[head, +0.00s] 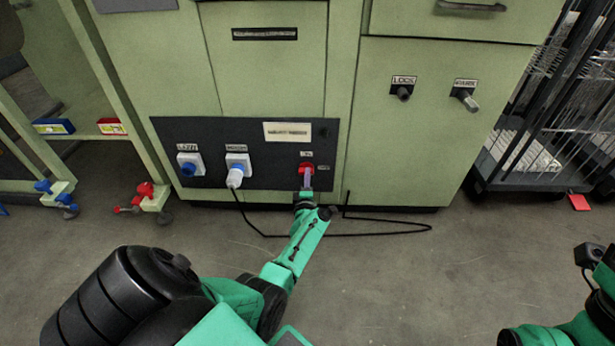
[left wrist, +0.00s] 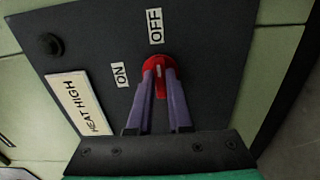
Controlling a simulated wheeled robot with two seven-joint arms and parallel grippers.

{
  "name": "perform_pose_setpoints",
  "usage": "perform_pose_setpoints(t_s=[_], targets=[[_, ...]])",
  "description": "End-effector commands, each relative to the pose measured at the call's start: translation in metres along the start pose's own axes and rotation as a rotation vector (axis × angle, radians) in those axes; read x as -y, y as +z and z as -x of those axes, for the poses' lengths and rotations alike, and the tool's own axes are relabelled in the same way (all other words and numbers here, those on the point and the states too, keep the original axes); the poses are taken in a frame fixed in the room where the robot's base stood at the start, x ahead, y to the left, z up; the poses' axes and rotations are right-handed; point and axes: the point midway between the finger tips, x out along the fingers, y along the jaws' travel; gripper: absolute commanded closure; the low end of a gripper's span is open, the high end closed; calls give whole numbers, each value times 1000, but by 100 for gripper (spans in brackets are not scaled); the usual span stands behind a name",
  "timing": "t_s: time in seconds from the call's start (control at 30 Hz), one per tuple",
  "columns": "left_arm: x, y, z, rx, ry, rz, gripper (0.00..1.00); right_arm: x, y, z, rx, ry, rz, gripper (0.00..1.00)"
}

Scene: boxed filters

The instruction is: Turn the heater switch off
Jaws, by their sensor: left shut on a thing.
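The heater switch is a red rotary knob (head: 306,168) on the dark panel (head: 260,180) low on the green cabinet. In the left wrist view the red knob (left wrist: 158,65) sits below the OFF label (left wrist: 155,25) and right of the ON label (left wrist: 120,75). A pale mark on the knob runs up and down the picture, in line with OFF. My left gripper (head: 307,178) is shut on the knob, and its purple fingers (left wrist: 160,80) hide part of it. Only part of my right arm shows at the lower right of the head view; its fingers are not visible.
A blue knob (head: 188,169) and a white plug (head: 235,178) sit left on the panel. The plug's black cable (head: 385,233) lies on the floor. Lock (head: 403,93) and another knob (head: 466,100) are at upper right. A wire rack (head: 540,120) stands right. The front floor is clear.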

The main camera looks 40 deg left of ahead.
Motion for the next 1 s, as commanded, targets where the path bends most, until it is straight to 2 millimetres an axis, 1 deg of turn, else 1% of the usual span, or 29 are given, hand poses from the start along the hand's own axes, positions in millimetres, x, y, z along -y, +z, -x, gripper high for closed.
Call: perform_pose_setpoints(t_s=[0.4,0.43,0.5,0.9,1.0], targets=[[2,0,1,0,-4,-10,100,0,2,1,7,2,-1,50],[2,0,1,0,-4,-10,75,0,2,1,7,2,-1,50],[2,0,1,0,-4,-10,52,0,2,1,7,2,-1,50],[0,0,2,0,-1,-8,52,0,2,0,8,2,-3,50],[0,0,4,0,-1,-8,52,-1,7,1,29,8,-10,50]])
